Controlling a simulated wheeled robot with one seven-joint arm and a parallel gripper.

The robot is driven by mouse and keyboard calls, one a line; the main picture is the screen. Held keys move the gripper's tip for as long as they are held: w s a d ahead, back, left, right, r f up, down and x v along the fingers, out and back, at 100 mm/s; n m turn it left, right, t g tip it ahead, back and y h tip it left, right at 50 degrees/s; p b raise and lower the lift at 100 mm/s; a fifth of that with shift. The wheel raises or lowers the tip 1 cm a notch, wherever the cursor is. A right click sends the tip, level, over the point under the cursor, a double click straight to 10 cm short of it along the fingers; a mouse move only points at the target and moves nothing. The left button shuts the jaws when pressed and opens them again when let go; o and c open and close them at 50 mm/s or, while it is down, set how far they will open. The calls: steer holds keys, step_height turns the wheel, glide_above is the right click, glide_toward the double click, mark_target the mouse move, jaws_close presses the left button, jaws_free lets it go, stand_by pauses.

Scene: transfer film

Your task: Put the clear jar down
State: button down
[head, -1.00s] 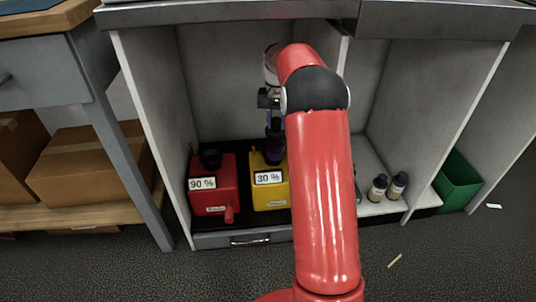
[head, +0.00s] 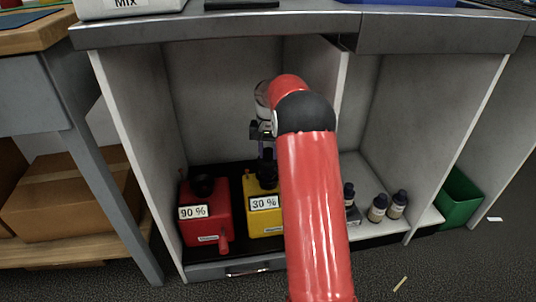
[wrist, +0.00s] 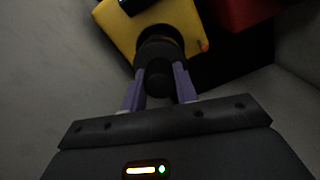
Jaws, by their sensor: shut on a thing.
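My gripper (wrist: 158,92) is shut on a dark, round-ended thing (wrist: 158,76), with a purple finger on each side of it in the wrist view. In the head view my gripper (head: 266,150) is above the yellow container marked 30 % (head: 264,222). That container also shows in the wrist view (wrist: 118,30), beyond the held thing, and the two overlap there. I cannot tell whether the dark thing is part of the container or separate. No plainly transparent jar can be made out. My red arm hides part of the yellow container's right side in the head view.
The red container marked 90 % (head: 200,235) stands left of the yellow one in the same cabinet bay. A vertical divider (head: 343,95) separates the right bay, where several small dark-capped bottles (head: 377,212) stand. A green bin (head: 460,200) is farther right. A worktop (head: 215,24) overhangs both bays.

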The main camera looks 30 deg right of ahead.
steer(key=shift+f, duration=0.15)
steer(key=c, duration=1.1)
jaws_free()
steer(key=shift+f, duration=0.1)
step_height(320, 180, up, 8)
steer(key=shift+f+p, duration=0.1)
steer(key=shift+p, duration=0.75)
